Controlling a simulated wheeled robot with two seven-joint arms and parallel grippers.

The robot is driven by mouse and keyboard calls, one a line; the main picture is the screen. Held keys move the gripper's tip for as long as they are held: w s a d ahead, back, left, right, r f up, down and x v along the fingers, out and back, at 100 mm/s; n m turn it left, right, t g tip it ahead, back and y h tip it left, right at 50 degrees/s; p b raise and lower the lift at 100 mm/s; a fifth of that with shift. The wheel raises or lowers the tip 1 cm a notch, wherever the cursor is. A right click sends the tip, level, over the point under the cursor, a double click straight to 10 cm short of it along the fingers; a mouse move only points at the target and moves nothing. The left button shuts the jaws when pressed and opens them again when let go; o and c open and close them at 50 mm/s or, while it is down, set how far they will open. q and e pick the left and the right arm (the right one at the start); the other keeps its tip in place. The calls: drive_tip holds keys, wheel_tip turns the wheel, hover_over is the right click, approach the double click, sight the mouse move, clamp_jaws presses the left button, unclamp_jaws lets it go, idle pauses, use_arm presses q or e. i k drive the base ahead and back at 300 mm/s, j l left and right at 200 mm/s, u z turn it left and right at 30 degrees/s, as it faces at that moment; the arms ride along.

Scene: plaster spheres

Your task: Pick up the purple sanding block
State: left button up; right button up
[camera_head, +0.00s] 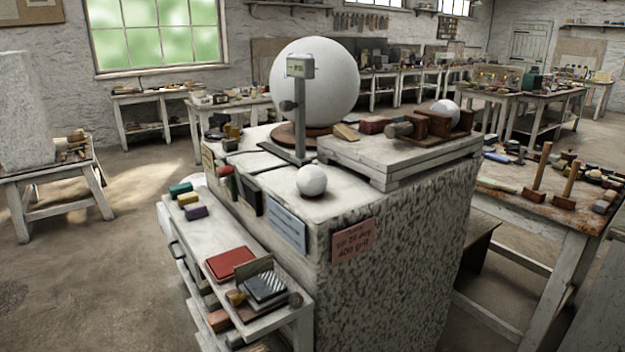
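The purple sanding block (195,212) lies on the white side shelf (205,238) at the left of the plaster-topped stand. It is the nearest in a row of three small blocks. A yellow block (187,199) lies just behind it, and a teal block (181,188) lies behind the yellow one. Nothing covers the purple block. Neither of my grippers shows in the head view.
A red flat block (230,263) and a striped dark block (266,287) lie nearer on the same shelf. The stand (390,270) rises right of the shelf, bearing a small white sphere (311,180) and a large sphere (315,80). The floor (90,270) left of the shelf is clear.

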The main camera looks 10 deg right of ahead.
sight(198, 210)
drive_tip(key=i+l+u, duration=0.2)
drive_tip(key=l, duration=0.15)
drive_tip(key=i+l+u, duration=0.2)
drive_tip(key=l, duration=0.2)
drive_tip(key=i+l+u, duration=0.2)
drive_tip(key=l, duration=0.2)
drive_tip(key=l+u, duration=0.2)
drive_tip(key=l, duration=0.2)
drive_tip(key=l+u, duration=0.2)
drive_tip(key=l, duration=0.25)
drive_tip(key=i, duration=0.05)
